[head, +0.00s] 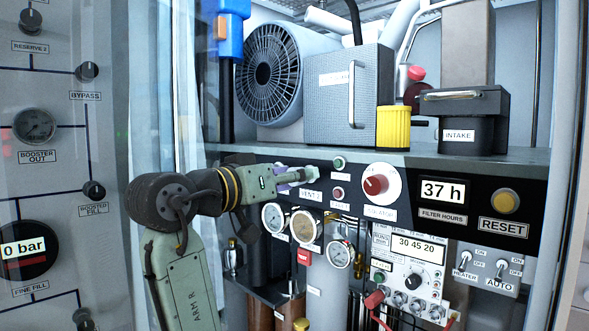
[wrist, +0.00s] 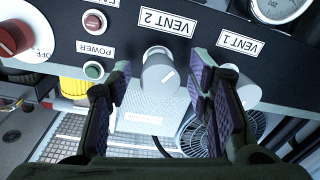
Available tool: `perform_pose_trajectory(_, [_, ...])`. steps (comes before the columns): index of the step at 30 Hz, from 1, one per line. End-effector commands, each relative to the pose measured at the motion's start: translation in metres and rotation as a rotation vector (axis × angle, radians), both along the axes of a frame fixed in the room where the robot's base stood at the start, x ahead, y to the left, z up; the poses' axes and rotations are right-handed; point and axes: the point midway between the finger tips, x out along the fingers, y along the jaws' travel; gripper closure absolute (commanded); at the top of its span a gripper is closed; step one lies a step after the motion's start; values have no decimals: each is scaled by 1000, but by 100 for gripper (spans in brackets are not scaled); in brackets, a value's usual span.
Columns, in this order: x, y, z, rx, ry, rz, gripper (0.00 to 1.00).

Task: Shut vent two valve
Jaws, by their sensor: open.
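The vent two valve is a grey knob (wrist: 158,72) with a pale pointer line, beside its "VENT 2" label (wrist: 167,21) in the wrist view. My gripper (wrist: 161,68) is open, with one dark padded finger on each side of this knob in the picture. I cannot tell whether either finger touches it.
The similar "VENT 1" knob (wrist: 241,87) is close beyond the right finger. A green power button (wrist: 93,70) and a red button (wrist: 94,21) lie left of the left finger. Gauges (head: 306,227) hang below, and a shelf (head: 430,160) juts out above.

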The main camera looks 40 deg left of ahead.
Motion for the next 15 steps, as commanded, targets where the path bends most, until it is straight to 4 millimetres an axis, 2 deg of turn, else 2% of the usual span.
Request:
perform_pose_trajectory(11, [6,0,0,0,0,0,53])
perform_pose_trajectory(15, [6,0,0,0,0,0,62])
